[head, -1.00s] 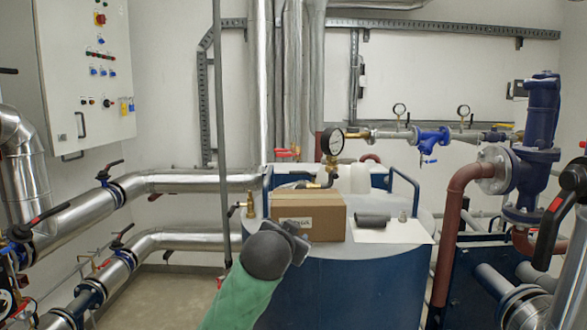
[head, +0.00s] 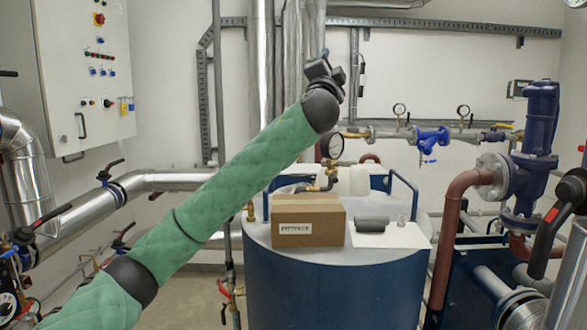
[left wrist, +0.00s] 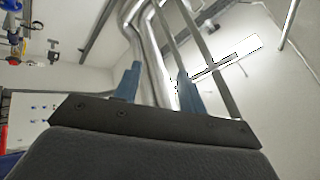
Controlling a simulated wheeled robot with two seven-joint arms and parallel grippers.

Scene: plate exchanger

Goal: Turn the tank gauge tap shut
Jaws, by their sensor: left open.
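My left gripper (head: 324,64) is raised above the gauge, in front of the silver pipes, touching nothing. In the left wrist view its two blue fingers (left wrist: 159,82) stand apart with nothing between them. My green left arm crosses in front of the tank's left back. My right gripper is out of view.
A cardboard box (head: 309,220) stands on the tank lid, with a dark cylinder (head: 372,224) on a white sheet (head: 395,237) to its right. A blue rail (head: 405,187) rises at the tank's right. Silver pipes (head: 263,60) run up behind my gripper.

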